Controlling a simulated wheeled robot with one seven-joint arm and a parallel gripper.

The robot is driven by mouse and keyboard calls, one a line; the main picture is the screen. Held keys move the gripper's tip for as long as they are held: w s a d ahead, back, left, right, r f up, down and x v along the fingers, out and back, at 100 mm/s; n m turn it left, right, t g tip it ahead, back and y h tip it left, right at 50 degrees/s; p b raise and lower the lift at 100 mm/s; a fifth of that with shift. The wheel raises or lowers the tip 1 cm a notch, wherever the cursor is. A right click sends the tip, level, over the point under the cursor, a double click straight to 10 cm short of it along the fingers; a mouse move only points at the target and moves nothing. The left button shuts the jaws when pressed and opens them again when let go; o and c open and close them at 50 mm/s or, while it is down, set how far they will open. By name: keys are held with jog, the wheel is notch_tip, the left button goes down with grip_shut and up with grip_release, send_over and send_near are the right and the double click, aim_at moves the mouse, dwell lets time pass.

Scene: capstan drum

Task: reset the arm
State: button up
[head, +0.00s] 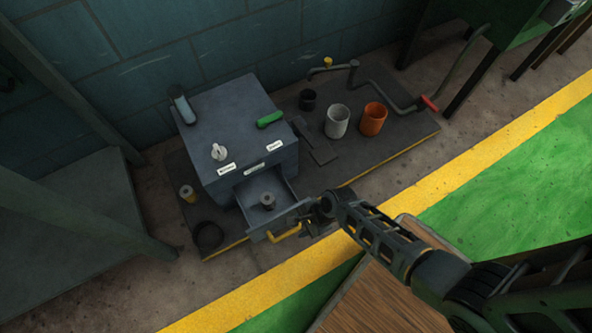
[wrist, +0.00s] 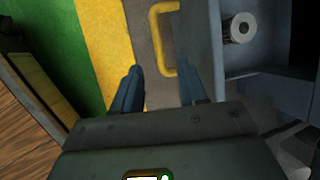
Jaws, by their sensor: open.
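My gripper (head: 318,216) is at the front right of the open drawer (head: 256,187) of a blue-grey box (head: 230,130). In the wrist view its two blue fingers (wrist: 160,84) are apart with nothing held between them. The yellow drawer handle (wrist: 158,38) lies ahead of the fingers and appears apart from them; it also shows in the head view (head: 287,236). A grey spool-like piece (head: 267,201) stands in the drawer and shows in the wrist view too (wrist: 240,28). My arm stretches in from the lower right.
The box stands on a dark mat with a grey cup (head: 337,121), an orange cup (head: 373,119) and a small black cup (head: 307,100). A bent crank rod with a red grip (head: 429,103) is behind. A wooden top (head: 385,295) lies below my arm. The green floor (head: 510,175) is clear.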

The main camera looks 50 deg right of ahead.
jog(key=shift+s+d+r, duration=0.15)
jog(key=shift+r, duration=0.3)
dwell(0.3)
jog(key=s+d+r+n+t+h, duration=0.1)
jog(key=s+r+n+t, duration=0.1)
jog(key=s+r+n, duration=0.45)
jog(key=s+r+n+t+h, duration=0.2)
jog(key=s+r+n+t, duration=0.1)
jog(key=r, duration=0.7)
jog(key=s+d+r+n+t+h, duration=0.15)
jog(key=s+r+n, duration=0.3)
jog(key=r, duration=0.45)
notch_tip(320, 180, up, 40)
jog(key=s+a+n+t+p, duration=0.1)
jog(key=n+t+p, duration=0.4)
jog(key=p, duration=1.4)
jog(key=shift+s+a+r+n+y, duration=0.25)
jog(key=shift+s+n+y, duration=0.25)
jog(key=shift+n, duration=0.7)
